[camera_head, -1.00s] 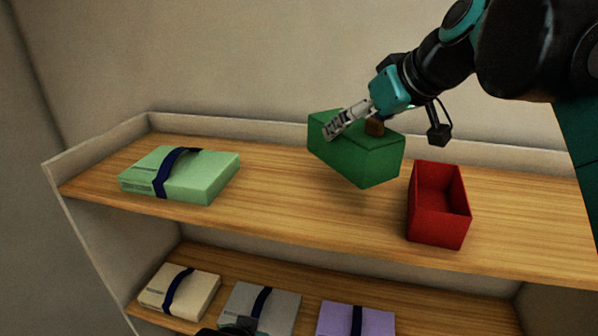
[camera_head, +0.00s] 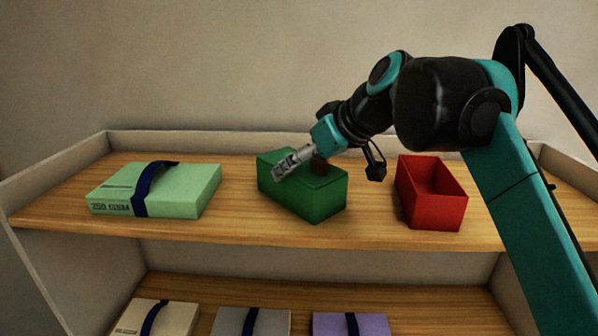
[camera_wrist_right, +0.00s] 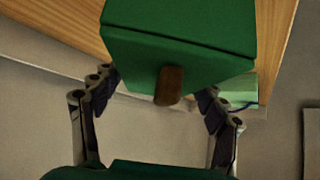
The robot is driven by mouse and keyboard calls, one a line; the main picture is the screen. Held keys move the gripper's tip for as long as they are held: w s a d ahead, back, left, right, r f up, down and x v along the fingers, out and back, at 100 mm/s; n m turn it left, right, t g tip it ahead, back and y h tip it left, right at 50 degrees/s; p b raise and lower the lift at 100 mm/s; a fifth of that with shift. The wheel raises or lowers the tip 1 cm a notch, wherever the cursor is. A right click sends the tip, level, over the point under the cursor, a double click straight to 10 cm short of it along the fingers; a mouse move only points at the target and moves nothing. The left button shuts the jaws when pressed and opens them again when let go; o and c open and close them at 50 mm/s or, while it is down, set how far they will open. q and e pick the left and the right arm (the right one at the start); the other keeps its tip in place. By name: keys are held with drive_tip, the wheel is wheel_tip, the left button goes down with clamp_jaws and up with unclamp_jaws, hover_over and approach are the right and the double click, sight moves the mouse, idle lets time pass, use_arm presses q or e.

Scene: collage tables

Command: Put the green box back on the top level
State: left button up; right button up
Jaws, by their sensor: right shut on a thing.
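The dark green box (camera_head: 318,202) with a brown knob (camera_head: 319,166) is at the middle of the top shelf (camera_head: 235,222), between a light green packet and a red bin. It looks level and at or just above the boards; I cannot tell if it touches. My right gripper (camera_head: 292,163) is shut on the green box from above and behind. In the right wrist view, the green box (camera_wrist_right: 180,35) fills the top middle, its brown knob (camera_wrist_right: 169,86) between the fingers of the right gripper (camera_wrist_right: 158,92). The fingertips are partly hidden. My left gripper is not in view.
The red open bin (camera_head: 446,212) stands to the right of the green box, a small gap apart. The light green packet (camera_head: 190,197) with a dark blue band lies to the left. Cream (camera_head: 132,318), grey (camera_head: 226,322) and lilac (camera_head: 376,325) packets lie on the lower shelf.

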drive_tip(key=shift+d, duration=0.6)
drive_tip(key=o, duration=1.4)
drive_tip(key=shift+d, duration=0.15)
drive_tip(key=o, duration=0.3)
drive_tip(key=shift+s, duration=0.1)
drive_tip(key=shift+a, duration=0.45)
drive_tip(key=shift+d+r, duration=0.1)
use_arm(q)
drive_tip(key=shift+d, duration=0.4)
use_arm(e)
drive_tip(key=v, duration=1.2)
